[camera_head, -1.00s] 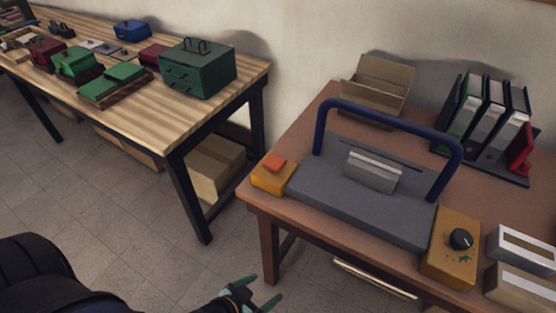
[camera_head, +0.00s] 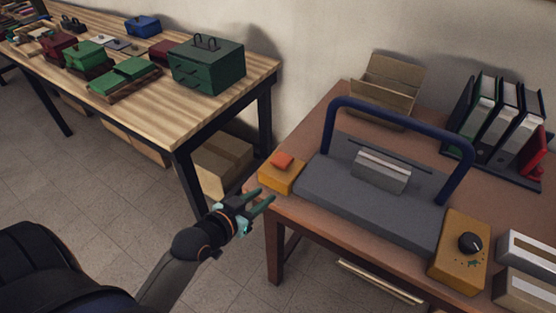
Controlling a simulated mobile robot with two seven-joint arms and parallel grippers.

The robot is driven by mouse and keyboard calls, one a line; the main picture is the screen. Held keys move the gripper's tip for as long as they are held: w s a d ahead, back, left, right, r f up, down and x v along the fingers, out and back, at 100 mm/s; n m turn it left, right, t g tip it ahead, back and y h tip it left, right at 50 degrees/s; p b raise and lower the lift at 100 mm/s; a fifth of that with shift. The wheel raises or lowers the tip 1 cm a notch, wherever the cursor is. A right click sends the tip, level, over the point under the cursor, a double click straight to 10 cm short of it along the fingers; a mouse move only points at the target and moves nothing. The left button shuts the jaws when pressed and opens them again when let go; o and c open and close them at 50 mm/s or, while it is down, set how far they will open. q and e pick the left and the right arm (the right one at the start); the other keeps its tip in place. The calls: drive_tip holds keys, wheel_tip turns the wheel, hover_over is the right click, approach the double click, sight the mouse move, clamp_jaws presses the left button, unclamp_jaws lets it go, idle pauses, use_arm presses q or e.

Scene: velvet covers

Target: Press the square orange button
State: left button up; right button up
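The square orange button (camera_head: 282,160) sits on top of a small yellow-orange box (camera_head: 281,178) at the left front corner of the brown table (camera_head: 325,250). My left gripper (camera_head: 262,202) is just in front of that box, a little lower in the picture and near the table's edge. Its two greenish fingers point to the right, with a narrow space between the tips and nothing held. I cannot tell whether the fingers touch the table or box. My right gripper is not in view.
A grey machine (camera_head: 370,205) with a blue arched handle (camera_head: 400,115) stands right of the button box. A yellow box with a black knob (camera_head: 470,243) is farther right. Binders (camera_head: 500,120) and an open cardboard box (camera_head: 388,88) stand behind. A wooden workbench (camera_head: 150,105) is at left.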

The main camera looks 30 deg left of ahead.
use_arm(q)
drive_tip(key=shift+t, duration=0.9)
drive_tip(key=a+r, duration=0.1)
drive_tip(key=r, duration=0.1)
drive_tip(key=w+r, duration=0.1)
drive_tip(key=r, duration=0.2)
drive_tip(key=w+a+r, duration=0.1)
drive_tip(key=r, duration=0.1)
drive_tip(key=shift+w+a+r, duration=0.1)
drive_tip(key=shift+a+r, duration=0.2)
clamp_jaws()
hover_over(277, 172)
wheel_tip(277, 172, down, 2)
drive_tip(key=shift+d+f, duration=0.1)
drive_tip(key=shift+f, duration=0.15)
wheel_tip(277, 172, down, 3)
drive_tip(key=shift+r, duration=0.15)
drive_tip(key=shift+f+b, duration=0.35)
drive_tip(key=shift+f, duration=0.4)
